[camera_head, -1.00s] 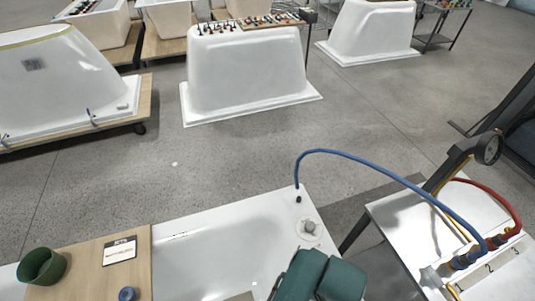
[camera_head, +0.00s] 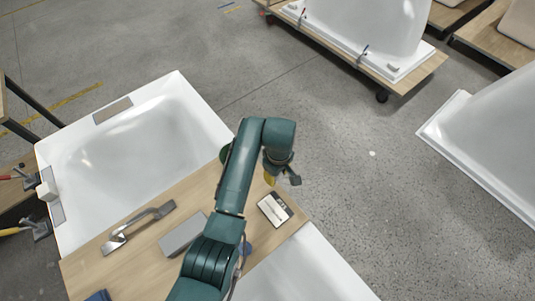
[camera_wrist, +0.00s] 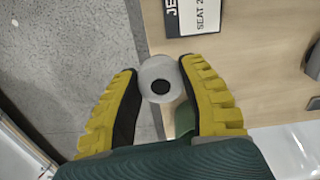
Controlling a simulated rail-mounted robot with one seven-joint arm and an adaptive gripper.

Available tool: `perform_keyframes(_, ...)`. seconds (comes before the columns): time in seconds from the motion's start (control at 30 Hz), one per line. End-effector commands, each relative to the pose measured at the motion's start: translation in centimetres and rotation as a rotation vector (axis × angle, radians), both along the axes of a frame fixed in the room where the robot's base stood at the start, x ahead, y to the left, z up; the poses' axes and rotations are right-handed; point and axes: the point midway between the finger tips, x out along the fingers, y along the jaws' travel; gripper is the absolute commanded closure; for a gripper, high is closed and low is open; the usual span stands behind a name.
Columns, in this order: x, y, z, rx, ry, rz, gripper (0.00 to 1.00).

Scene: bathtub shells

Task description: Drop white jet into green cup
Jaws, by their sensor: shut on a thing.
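My gripper (camera_wrist: 160,90) has yellow ribbed fingers shut on the white jet (camera_wrist: 150,72), a pale round piece with a dark hole in its middle. In the head view my gripper (camera_head: 270,178) hangs above the far right part of the wooden board, and the jet cannot be made out there. The green cup (camera_head: 224,153) shows only as a sliver behind my arm, at the far edge of the board, left of my gripper. Dark green shows low between the fingers in the wrist view, but I cannot tell whether it is the cup.
The wooden board (camera_head: 150,215) spans a white tub shell (camera_head: 130,150). On it lie a printed card (camera_head: 275,208), a metal handle tool (camera_head: 137,227), a grey block (camera_head: 183,236) and a blue item (camera_head: 246,249). Open floor lies beyond the tub.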

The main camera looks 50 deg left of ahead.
Motion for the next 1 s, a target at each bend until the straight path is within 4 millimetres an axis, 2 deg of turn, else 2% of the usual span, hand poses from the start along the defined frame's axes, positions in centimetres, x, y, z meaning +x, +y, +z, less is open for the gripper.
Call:
perform_keyframes(0.03, -0.6, 3.2, 1.0, 0.001, -0.001, 0.167, 0.93)
perform_keyframes(0.1, -1.6, 6.9, 1.8, 0.001, -0.002, 0.399, 0.93)
perform_keyframes(0.2, -3.5, 11.5, 2.9, 0.0, -0.002, 0.697, 0.93)
perform_keyframes(0.3, -5.3, 14.7, 3.8, 0.0, 0.0, 0.925, 0.93)
perform_keyframes(0.4, -6.5, 16.6, 4.3, -0.001, 0.0, 1.067, 0.93)
perform_keyframes(0.57, -7.1, 17.5, 4.1, 0.0, 0.001, 1.141, 0.93)
perform_keyframes(1.0, -7.0, 17.4, -1.4, 0.0, 0.0, 1.135, 0.93)
